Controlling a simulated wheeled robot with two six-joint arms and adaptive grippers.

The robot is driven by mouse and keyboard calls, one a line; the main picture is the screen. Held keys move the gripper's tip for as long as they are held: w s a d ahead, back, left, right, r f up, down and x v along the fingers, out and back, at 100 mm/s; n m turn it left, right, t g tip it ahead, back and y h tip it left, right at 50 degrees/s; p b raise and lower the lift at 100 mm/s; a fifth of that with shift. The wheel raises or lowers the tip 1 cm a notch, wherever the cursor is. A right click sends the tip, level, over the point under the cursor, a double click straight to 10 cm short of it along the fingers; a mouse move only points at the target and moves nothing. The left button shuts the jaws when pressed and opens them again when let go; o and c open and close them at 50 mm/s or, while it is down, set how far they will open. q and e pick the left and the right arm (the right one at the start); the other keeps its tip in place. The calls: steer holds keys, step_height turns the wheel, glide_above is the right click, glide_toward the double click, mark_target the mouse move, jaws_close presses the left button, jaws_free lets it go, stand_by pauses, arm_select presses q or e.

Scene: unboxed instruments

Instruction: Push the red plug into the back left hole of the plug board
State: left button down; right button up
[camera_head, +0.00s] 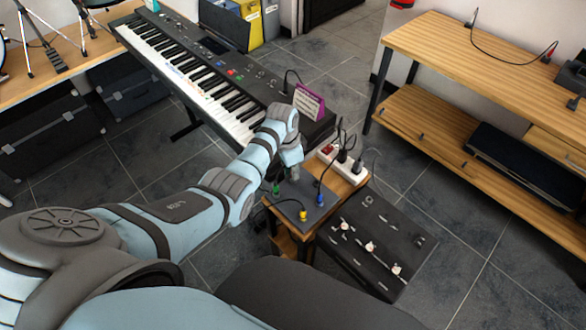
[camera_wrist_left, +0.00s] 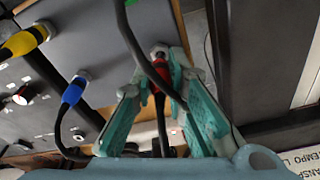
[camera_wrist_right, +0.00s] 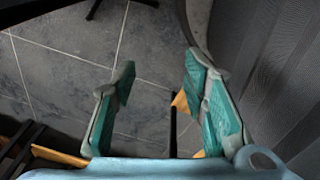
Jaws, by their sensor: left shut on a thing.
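The plug board (camera_head: 290,207) is a grey plate on a small wooden stand. A green plug (camera_head: 276,189), a yellow plug (camera_head: 303,216) and a blue plug (camera_head: 320,199) stand on it with dark cables. My left gripper (camera_head: 294,170) is over the board's back part and hides the red plug in the head view. In the left wrist view the gripper's fingers are shut on the red plug (camera_wrist_left: 158,78), by a silver ring on the board (camera_wrist_left: 90,25). I cannot tell how deep the plug sits. My right gripper (camera_wrist_right: 158,70) is open and empty, away from the board.
A white power strip (camera_head: 352,172) with black plugs lies right behind the board. A black box with white knobs (camera_head: 375,240) stands to its right. A keyboard (camera_head: 215,75) with a purple sign (camera_head: 309,103) is behind. Dark cables cross close to the left fingers.

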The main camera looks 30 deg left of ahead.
arm_select(q)
steer(key=shift+f+b, duration=0.85)
steer(key=shift+f, duration=0.2)
stand_by(0.5)
steer(key=shift+s+f, duration=0.1)
steer(key=shift+s, duration=0.05)
steer(key=c, duration=1.5)
jaws_free()
steer(key=shift+r, duration=0.25)
steer(key=r, duration=0.7)
steer(key=a+r, duration=0.1)
steer(key=r, duration=0.3)
steer(key=shift+s+r, duration=0.2)
steer(key=shift+s, duration=0.2)
steer(key=shift+d+f, duration=0.1)
